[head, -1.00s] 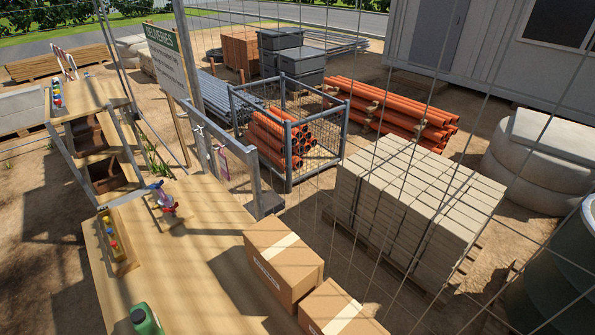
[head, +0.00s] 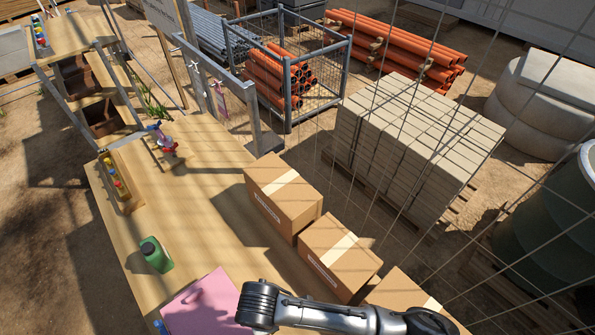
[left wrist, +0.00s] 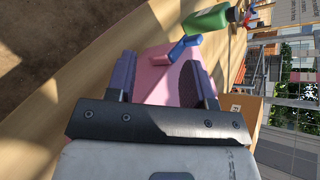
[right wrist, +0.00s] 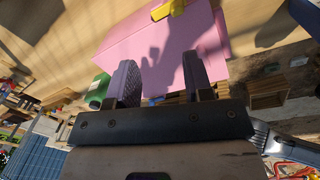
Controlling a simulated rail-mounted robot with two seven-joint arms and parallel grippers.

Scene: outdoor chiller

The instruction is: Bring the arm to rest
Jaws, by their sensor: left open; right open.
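My left gripper (left wrist: 160,76) shows in the left wrist view with its two fingers apart and nothing between them. Neither gripper's fingers show in the head view.
Cardboard boxes (head: 283,195) line the bench's right side, beside wire fencing. A wooden rack (head: 122,188) is at left.

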